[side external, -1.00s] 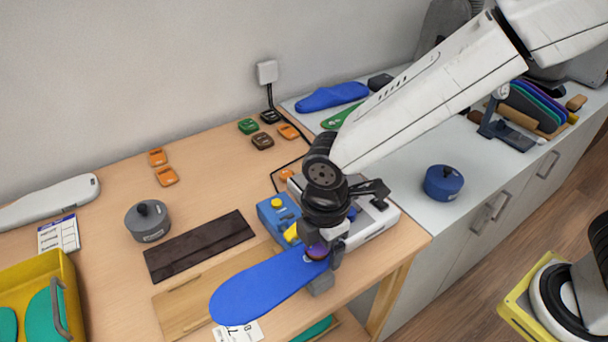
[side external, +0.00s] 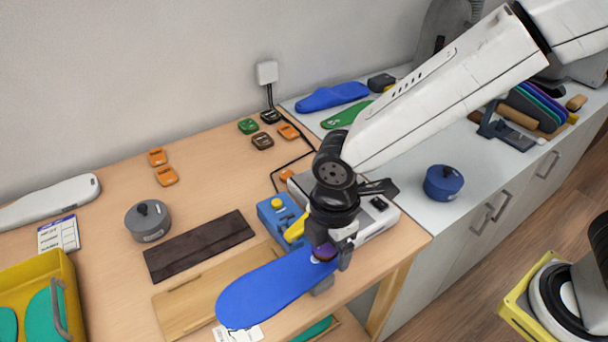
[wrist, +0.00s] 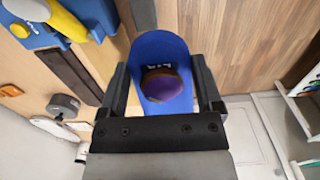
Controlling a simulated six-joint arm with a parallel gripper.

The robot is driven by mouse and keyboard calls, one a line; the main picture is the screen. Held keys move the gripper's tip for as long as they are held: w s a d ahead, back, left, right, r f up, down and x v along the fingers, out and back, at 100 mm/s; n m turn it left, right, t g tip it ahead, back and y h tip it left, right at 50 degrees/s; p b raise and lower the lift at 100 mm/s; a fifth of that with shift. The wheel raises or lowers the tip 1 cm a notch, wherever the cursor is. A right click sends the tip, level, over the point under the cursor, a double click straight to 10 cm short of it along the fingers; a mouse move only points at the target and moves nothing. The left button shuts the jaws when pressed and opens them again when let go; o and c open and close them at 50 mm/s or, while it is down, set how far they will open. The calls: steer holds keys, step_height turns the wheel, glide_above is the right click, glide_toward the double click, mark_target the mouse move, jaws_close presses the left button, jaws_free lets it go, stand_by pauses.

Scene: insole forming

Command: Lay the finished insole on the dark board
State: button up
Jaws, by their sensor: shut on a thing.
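The blue insole (side external: 265,291) is held at its right end by my gripper (side external: 328,262), which is shut on it. Its other end reaches out to the lower left, above the table's front edge and the light wooden board. In the wrist view the insole (wrist: 160,48) lies between my fingers (wrist: 163,88), with a purple and brown round patch on it. The dark board (side external: 200,246) lies bare on the table, behind and left of the insole, apart from it.
A grey weight (side external: 148,221) stands left of the dark board. A light wooden board (side external: 185,306) lies in front of it. A blue device with a yellow knob (side external: 277,205) stands behind my gripper. A yellow bin (side external: 45,268) holds teal insoles at the left.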

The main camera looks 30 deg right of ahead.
steer(key=shift+r, duration=0.15)
steer(key=shift+r, duration=2.3)
steer(key=shift+w, duration=0.1)
steer(key=shift+w+a, duration=0.25)
steer(key=shift+w, duration=0.2)
steer(key=shift+w+a+f, duration=1.25)
steer(key=shift+w+f, duration=0.5)
steer(key=shift+w, duration=2.25)
steer(key=shift+w+a+f, duration=1.25)
steer(key=shift+w+f, duration=0.55)
steer(key=shift+w, duration=2.15)
steer(key=shift+w+a+f, duration=1.25)
steer(key=shift+w+f, duration=0.5)
steer(key=shift+w, duration=2.25)
